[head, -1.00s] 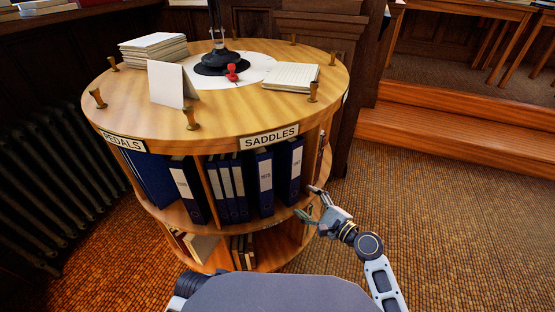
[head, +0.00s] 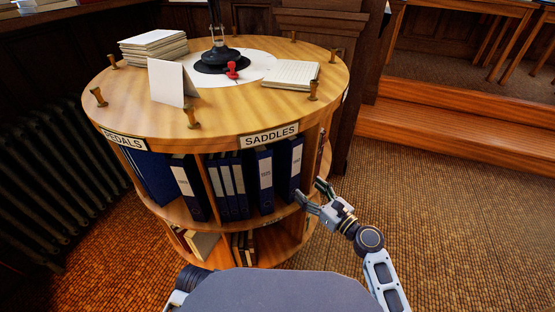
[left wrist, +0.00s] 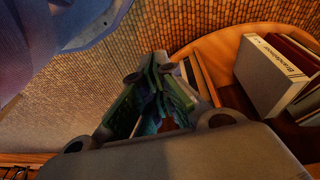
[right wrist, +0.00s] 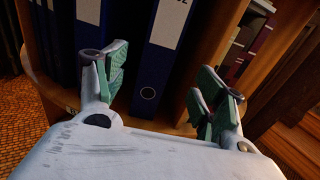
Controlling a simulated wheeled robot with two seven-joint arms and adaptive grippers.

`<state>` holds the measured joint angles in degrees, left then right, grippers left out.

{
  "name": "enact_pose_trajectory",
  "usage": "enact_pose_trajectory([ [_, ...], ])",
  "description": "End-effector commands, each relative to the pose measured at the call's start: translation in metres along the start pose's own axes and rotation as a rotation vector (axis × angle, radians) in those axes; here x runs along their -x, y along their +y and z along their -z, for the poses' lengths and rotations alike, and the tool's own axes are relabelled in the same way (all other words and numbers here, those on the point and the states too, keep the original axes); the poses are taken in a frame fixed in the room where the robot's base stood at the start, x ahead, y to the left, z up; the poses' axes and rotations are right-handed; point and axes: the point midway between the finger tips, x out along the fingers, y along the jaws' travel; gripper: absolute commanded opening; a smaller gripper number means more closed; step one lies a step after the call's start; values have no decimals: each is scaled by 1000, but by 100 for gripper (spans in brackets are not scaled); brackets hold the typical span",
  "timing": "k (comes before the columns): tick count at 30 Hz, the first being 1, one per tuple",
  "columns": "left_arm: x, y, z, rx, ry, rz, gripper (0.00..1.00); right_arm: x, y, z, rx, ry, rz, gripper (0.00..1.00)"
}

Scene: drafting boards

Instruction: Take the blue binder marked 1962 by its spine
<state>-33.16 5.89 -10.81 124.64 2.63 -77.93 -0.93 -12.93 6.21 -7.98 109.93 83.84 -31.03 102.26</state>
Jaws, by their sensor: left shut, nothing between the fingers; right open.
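Blue binders stand upright in the bay under the SADDLES label of a round wooden shelf unit (head: 215,115). The right-hand binder (head: 291,165) has a white spine label, as does its left neighbour (head: 264,182); I cannot read the year on either. My right gripper (head: 312,190) is open and empty, in front of the right-hand binder. In the right wrist view its fingers (right wrist: 160,88) are spread in front of a blue spine (right wrist: 155,70) with a white label and finger ring, apart from it. My left gripper (left wrist: 160,95) is shut and empty near a lower shelf.
A wooden divider (right wrist: 205,60) stands just right of the spine, with other books (right wrist: 250,40) beyond it. Pegs ring the unit's top, which holds a folded white card (head: 167,82), a paper stack (head: 152,48), a red stamp (head: 232,71) and a lamp base. Open floor lies right.

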Motion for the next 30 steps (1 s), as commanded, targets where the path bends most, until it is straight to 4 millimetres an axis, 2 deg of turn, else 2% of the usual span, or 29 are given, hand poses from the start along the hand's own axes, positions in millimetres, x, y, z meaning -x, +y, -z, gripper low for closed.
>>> enact_pose_trajectory([
  [11, 1, 0, 1, 0, 3, -1, 0, -11, 0, 0, 2, -1, 0, 70],
  [30, 8, 2, 4, -1, 18, -5, 0, -72, 0, 0, 2, -1, -1, 70],
])
